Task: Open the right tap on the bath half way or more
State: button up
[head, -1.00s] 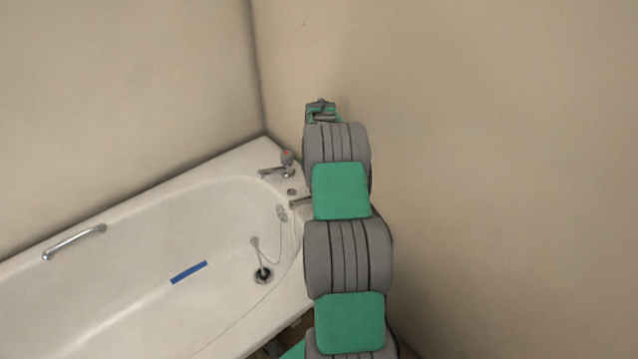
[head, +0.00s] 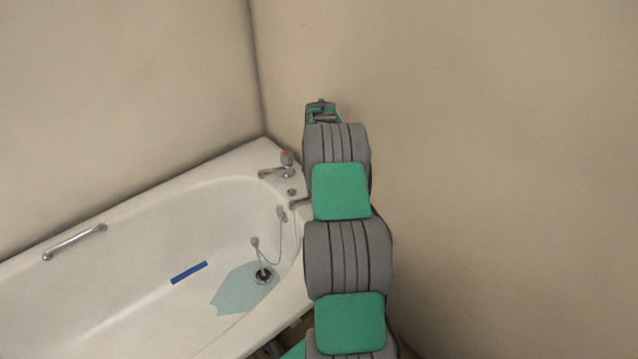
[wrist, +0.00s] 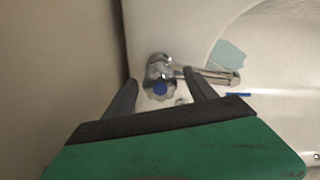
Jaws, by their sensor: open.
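The right tap (wrist: 160,82) shows in the wrist view as a chrome tap with a blue mark on its handle and a spout to the right. My gripper (wrist: 160,90) is open, its two dark fingers on either side of the tap handle. I cannot tell whether they touch it. In the head view my arm hides the right tap's handle; only its spout end (head: 298,204) shows. The bath (head: 130,215) is white, and a patch of water (head: 235,290) lies on its floor by the drain.
The other tap (head: 286,160), with a red mark, stands at the bath's far corner. A grab handle (head: 74,242) is on the far rim. A plug on a chain (head: 255,241) hangs near the drain (head: 263,276). Walls stand close behind and right.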

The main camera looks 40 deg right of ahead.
notch_tip(320, 180, up, 8)
jog(key=shift+f+p, duration=0.1)
jog(key=shift+p, duration=0.2)
dwell(0.5)
jog(key=shift+a+r, duration=0.1)
jog(key=shift+r, duration=0.1)
jog(key=s+a+r+m+t+p, duration=0.15)
jog(key=a+r+p, duration=0.25)
jog(key=a+r, duration=0.65)
jog(key=s+a+r+p, duration=0.3)
jog(key=a+r, duration=0.6)
jog(key=a, duration=0.2)
jog(key=s+a+r+t+p, duration=0.1)
jog(key=s+a+r+p, duration=0.1)
jog(key=s+a, duration=0.5)
jog(key=s+a+r+p, duration=0.2)
jog(key=s+a+p, duration=0.1)
jog(key=s+a, duration=0.4)
jog(key=shift+s+m+t, duration=0.35)
jog(key=shift+s+m, duration=0.1)
jog(key=shift+s, duration=0.35)
